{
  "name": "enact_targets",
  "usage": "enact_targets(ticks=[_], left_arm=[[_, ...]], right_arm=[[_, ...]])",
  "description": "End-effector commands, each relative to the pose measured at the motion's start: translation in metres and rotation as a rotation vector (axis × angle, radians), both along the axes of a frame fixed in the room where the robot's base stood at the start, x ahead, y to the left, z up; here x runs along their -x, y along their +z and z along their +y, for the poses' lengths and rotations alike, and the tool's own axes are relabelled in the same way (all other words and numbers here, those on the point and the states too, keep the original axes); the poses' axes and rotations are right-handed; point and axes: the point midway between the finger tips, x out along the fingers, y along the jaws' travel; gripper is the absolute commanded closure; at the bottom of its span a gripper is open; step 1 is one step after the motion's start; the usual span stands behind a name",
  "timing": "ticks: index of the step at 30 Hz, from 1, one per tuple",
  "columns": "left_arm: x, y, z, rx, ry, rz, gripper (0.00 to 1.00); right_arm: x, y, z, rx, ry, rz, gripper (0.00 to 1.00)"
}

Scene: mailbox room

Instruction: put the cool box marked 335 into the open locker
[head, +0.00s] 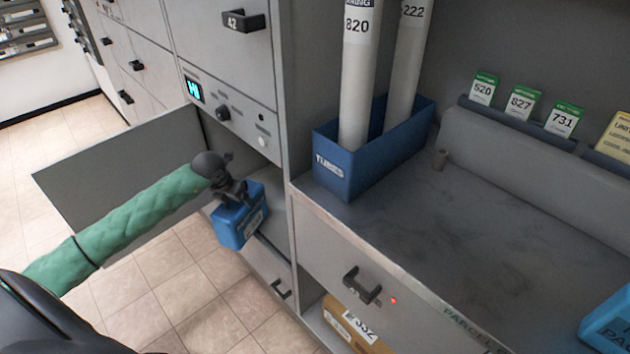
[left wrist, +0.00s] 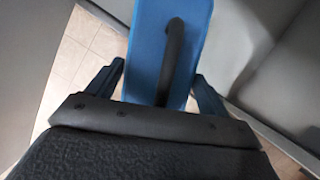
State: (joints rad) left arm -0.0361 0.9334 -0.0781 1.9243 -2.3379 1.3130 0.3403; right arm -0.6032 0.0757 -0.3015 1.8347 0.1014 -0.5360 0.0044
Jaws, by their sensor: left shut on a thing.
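A blue cool box (head: 238,224) hangs from my left gripper (head: 232,192) at the mouth of the open locker in the head view. Its label is turned and too small to read. In the left wrist view the cool box (left wrist: 150,42) has a dark handle, and the fingers of my left gripper (left wrist: 160,85) are around it. The open locker's door (head: 110,175) is swung out to the left. The locker's inside is mostly hidden behind the box and gripper. My right gripper is not in view.
A blue tubes bin (head: 345,175) with two white tubes stands on the grey counter (head: 430,235) to the right. A cardboard box (head: 350,325) lies on a shelf below. Another blue item (head: 608,325) is at the lower right. Tiled floor shows below the locker door.

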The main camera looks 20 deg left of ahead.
Motion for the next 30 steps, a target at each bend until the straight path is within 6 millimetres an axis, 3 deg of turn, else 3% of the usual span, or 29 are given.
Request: enact_targets(ticks=[8,30], left_arm=[[-0.021,0.002,0.001,0.001,0.002,-0.005,0.91],[-0.122,0.002,-0.001,0.002,0.000,-0.003,0.91]], right_arm=[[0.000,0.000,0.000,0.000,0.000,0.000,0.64],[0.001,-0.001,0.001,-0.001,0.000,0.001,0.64]])
